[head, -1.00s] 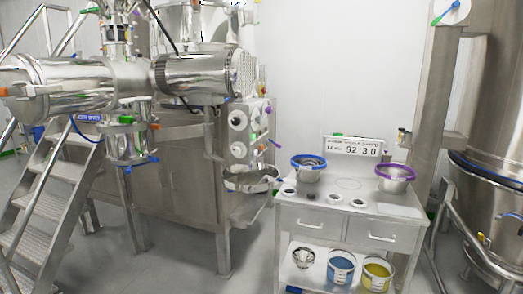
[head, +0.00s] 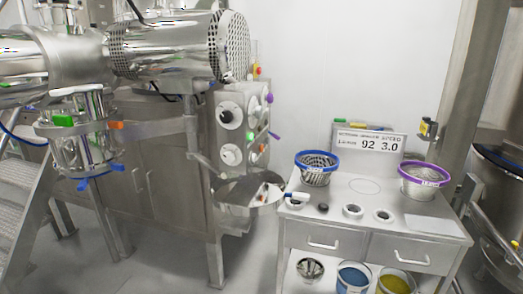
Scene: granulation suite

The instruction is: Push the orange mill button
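The steel machine with a horizontal perforated motor drum (head: 170,45) fills the left and middle of the head view. On its side is a control panel (head: 229,150) with white round dials, and green and purple parts on its right edge. A small orange piece (head: 117,125) sticks out at the right of the clamped vessel (head: 85,140), across from a green piece (head: 63,121). A small red spot (head: 257,70) shows behind the drum. I cannot tell which, if any, is the mill button. My gripper is not in view.
A steel bench (head: 340,206) at right holds a blue-rimmed sieve (head: 317,163), a purple-rimmed sieve (head: 425,176) and a scale display (head: 370,143). Stairs (head: 25,215) stand at left. Floor is free in front of the machine.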

